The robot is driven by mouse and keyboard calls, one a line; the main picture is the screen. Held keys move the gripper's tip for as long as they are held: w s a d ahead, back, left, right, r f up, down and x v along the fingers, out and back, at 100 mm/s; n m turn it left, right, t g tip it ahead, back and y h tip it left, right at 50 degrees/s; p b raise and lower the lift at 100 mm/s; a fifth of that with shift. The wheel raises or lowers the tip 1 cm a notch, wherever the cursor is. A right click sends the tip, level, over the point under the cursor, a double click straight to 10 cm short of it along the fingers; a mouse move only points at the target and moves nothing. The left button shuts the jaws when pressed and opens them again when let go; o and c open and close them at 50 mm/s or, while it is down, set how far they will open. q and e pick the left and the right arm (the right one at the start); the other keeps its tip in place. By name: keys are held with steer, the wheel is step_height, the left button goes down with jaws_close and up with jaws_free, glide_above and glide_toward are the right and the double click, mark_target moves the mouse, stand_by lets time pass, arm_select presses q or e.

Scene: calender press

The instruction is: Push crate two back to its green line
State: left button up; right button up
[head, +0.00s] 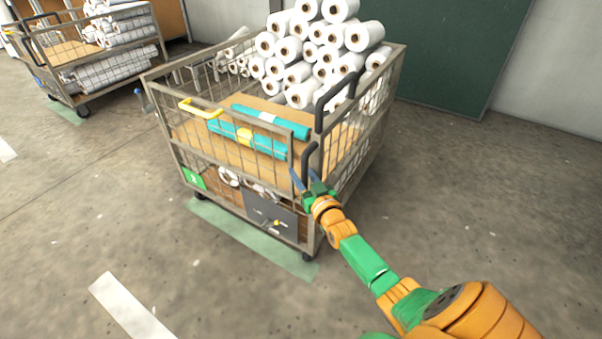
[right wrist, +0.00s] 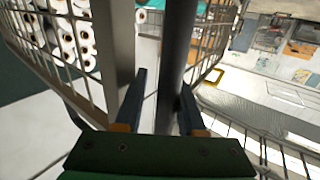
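A wire-mesh crate on castors (head: 228,200), with a green plate whose small mark I cannot read for sure, stands in the middle of the head view. It holds many white rolls (head: 320,45) and two teal rolls (head: 250,138). A pale green line (head: 250,240) lies on the floor along its near lower edge. My right gripper (head: 308,180) is at the crate's near right corner, by a black handle (head: 311,155). In the right wrist view its fingers (right wrist: 163,85) are apart, either side of a dark upright bar (right wrist: 174,60); a gap shows at the left finger. My left gripper is out of view.
Another mesh crate (head: 100,62) with rolls stands at the back left, with a green line (head: 65,112) by it. A dark green wall panel (head: 445,50) is behind. The floor at right is clear.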

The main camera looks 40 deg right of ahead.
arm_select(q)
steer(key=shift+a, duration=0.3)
arm_select(e)
steer(key=shift+a+r, duration=0.1)
steer(key=shift+s, duration=0.2)
arm_select(q)
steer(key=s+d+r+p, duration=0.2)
steer(key=p, duration=0.1)
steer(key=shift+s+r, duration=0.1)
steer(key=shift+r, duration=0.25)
arm_select(e)
steer(key=s+a, duration=0.1)
steer(key=s, duration=0.5)
steer(key=shift+s+a, duration=0.15)
steer(key=shift+s, duration=0.1)
